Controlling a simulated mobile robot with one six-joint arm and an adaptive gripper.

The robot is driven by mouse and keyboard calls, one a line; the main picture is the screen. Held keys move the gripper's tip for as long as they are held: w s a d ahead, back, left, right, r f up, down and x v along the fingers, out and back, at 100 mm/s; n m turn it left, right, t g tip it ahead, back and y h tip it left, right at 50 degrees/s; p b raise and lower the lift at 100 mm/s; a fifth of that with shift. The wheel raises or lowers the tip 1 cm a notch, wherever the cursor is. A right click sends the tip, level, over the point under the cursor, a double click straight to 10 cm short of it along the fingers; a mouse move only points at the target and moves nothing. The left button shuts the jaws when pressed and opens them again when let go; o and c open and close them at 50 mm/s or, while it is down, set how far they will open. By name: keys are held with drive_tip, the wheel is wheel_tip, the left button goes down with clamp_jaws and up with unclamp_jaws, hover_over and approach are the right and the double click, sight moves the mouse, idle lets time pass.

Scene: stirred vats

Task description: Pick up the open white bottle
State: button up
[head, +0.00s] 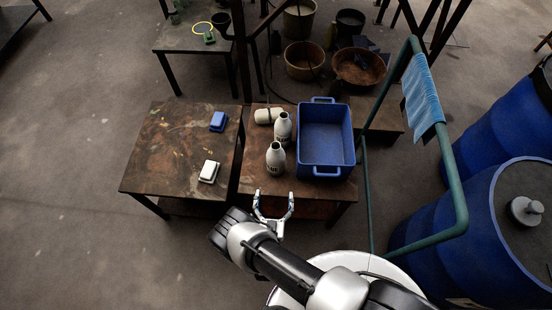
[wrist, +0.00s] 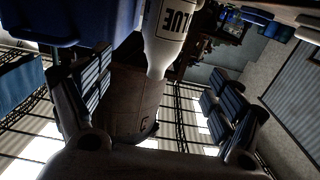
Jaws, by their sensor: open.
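Two white bottles stand upright on the brown table, one nearer (head: 275,160) and one just behind it (head: 283,130). A third white bottle (head: 265,116) lies on its side behind them. I cannot tell from the head view which one is open. My gripper (head: 274,197) is open and empty, in front of the nearer bottle and apart from it. In the wrist view a white bottle (wrist: 172,32) with dark lettering shows beyond the spread fingers, its narrow neck pointing down in the picture; part of it is cut off by the top edge.
A blue crate (head: 325,174) stands close to the right of the bottles. The left table (head: 160,160) holds a blue block (head: 218,121) and a white block (head: 209,171). A green rail (head: 455,200) and blue barrels (head: 480,220) are on the right. Floor is clear at left.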

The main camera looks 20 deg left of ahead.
sight(277, 165)
drive_tip(key=b+x, duration=0.2)
drive_tip(key=x, duration=0.9)
drive_tip(key=shift+w+b, duration=0.25)
drive_tip(key=shift+b, duration=0.05)
drive_tip(key=shift+a+b+x, duration=0.2)
drive_tip(key=shift+b+x, duration=0.4)
drive_tip(key=shift+x, duration=0.75)
drive_tip(key=shift+a+b+x, duration=0.2)
drive_tip(key=shift+b+x, duration=0.35)
drive_tip(key=shift+x, duration=0.85)
drive_tip(key=shift+s+r, duration=0.1)
drive_tip(key=shift+s, duration=0.05)
drive_tip(key=shift+c, duration=0.2)
drive_tip(key=c, duration=1.3)
drive_tip(key=shift+r, duration=0.1)
